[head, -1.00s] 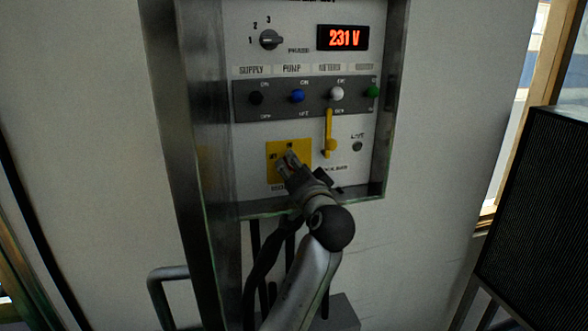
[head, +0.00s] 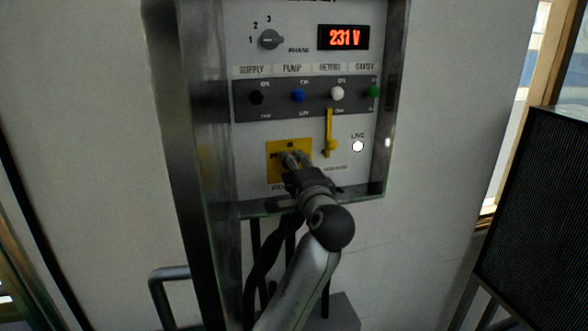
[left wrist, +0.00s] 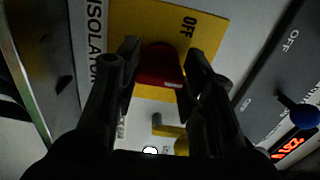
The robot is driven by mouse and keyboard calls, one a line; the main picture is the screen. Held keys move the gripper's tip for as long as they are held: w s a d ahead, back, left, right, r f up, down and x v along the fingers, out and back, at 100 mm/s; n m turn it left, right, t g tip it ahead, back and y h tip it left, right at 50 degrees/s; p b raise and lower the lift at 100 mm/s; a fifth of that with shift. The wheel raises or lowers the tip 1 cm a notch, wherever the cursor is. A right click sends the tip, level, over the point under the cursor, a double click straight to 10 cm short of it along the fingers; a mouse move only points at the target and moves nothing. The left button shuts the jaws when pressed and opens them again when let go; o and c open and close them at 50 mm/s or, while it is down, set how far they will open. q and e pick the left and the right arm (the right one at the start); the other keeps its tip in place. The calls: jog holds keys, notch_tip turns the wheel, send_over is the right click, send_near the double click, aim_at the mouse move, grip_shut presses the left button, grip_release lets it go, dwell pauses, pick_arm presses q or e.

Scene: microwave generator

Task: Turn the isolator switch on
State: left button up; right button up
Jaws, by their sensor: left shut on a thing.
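The isolator switch is a red knob (left wrist: 158,66) on a yellow plate, seen in the left wrist view beside the words ISOLATOR and OFF. In the head view the yellow plate (head: 275,147) is at the lower left of the panel, and the knob is hidden behind my gripper. My left gripper (head: 297,160) is shut on the red knob, with one finger on each side of it, as the left wrist view (left wrist: 162,58) shows. The LINE lamp (head: 358,146) is lit white. My right gripper is not in view.
Above are a row of coloured knobs, a grey phase selector (head: 271,40) and a display (head: 343,37) reading 231 V. A raised metal frame (head: 192,160) borders the panel.

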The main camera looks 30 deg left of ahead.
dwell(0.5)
pick_arm(q)
jog(key=o, duration=1)
jog(key=shift+d, duration=0.1)
jog(key=v, duration=1.2)
